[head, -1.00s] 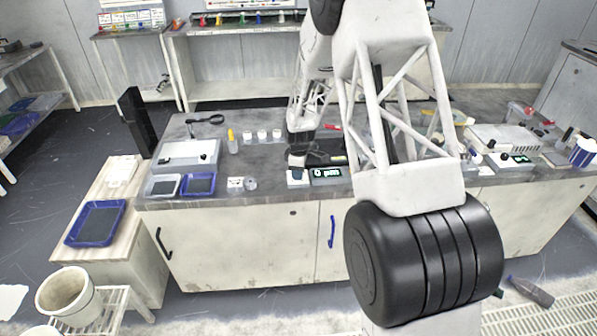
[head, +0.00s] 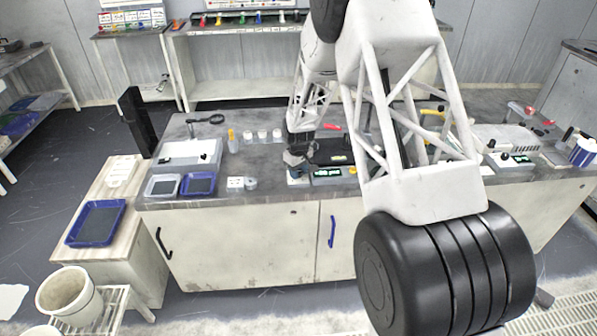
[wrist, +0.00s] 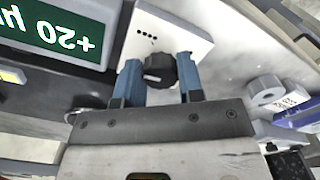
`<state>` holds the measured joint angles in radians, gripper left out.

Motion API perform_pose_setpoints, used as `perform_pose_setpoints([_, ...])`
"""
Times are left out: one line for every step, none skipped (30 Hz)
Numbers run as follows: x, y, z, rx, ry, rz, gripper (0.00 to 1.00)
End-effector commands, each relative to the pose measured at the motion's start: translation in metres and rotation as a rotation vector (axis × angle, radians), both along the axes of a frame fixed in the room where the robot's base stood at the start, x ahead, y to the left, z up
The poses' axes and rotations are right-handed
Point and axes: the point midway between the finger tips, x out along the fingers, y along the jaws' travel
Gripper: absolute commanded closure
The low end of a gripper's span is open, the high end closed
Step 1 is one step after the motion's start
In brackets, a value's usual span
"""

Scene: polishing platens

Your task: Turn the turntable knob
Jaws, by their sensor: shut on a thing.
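The black turntable knob (wrist: 160,71) sits on a light control box (wrist: 192,32) in the wrist view. My gripper (wrist: 159,82) has blue-grey fingers on either side of the knob and is shut on it. A pale pointer mark shows on the knob's face. In the head view my gripper (head: 296,168) is small and dark at the bench's front edge, over the control box (head: 298,180); the knob is hidden there. Beside it is a display unit (head: 327,173) with a green screen.
On the bench, blue trays (head: 199,184), a white outlet-like block (head: 236,183) and small white cups (head: 263,137) stand left of my gripper. A grey spool-like piece (wrist: 265,92) is near the knob in the wrist view. My own arm covers the bench's right middle.

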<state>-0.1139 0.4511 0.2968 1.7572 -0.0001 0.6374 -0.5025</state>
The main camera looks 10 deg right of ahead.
Motion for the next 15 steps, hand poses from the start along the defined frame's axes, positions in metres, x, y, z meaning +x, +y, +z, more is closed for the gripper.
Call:
perform_pose_setpoints([0.0005,0.0006,0.001,0.0,-0.002,-0.043,0.89])
perform_pose_setpoints([0.0003,0.0006,0.0008,0.0,-0.001,-0.071,0.89])
perform_pose_setpoints([0.0005,0.0007,0.001,0.0,-0.002,-0.11,0.89])
perform_pose_setpoints([0.0007,0.0009,0.0012,0.0,-0.002,-0.138,0.89])
perform_pose_setpoints([0.0007,0.0009,0.0013,0.001,-0.003,-0.167,0.89])
perform_pose_setpoints([0.0007,0.001,0.0013,0.001,-0.003,-0.205,0.89])
perform_pose_setpoints([0.0007,0.001,0.0015,0.001,-0.003,-0.233,0.89])
perform_pose_setpoints([0.0008,0.0011,0.0016,0.001,-0.003,-0.262,0.89])
perform_pose_setpoints([0.0006,0.0012,0.0015,0.001,-0.003,-0.3,0.89])
perform_pose_setpoints([0.0005,0.0012,0.0012,0.001,-0.003,-0.328,0.89])
perform_pose_setpoints([0.0004,0.0012,0.0009,0.001,-0.003,-0.357,0.89])
perform_pose_setpoints([0.0005,0.0013,0.0009,0.001,-0.003,-0.395,0.89])
perform_pose_setpoints([0.0008,0.0014,0.0012,0.001,-0.003,-0.423,0.89])
perform_pose_setpoints([0.001,0.0016,0.0015,0.001,-0.004,-0.452,0.89])
perform_pose_setpoints([0.0011,0.0016,0.0016,0.001,-0.004,-0.49,0.89])
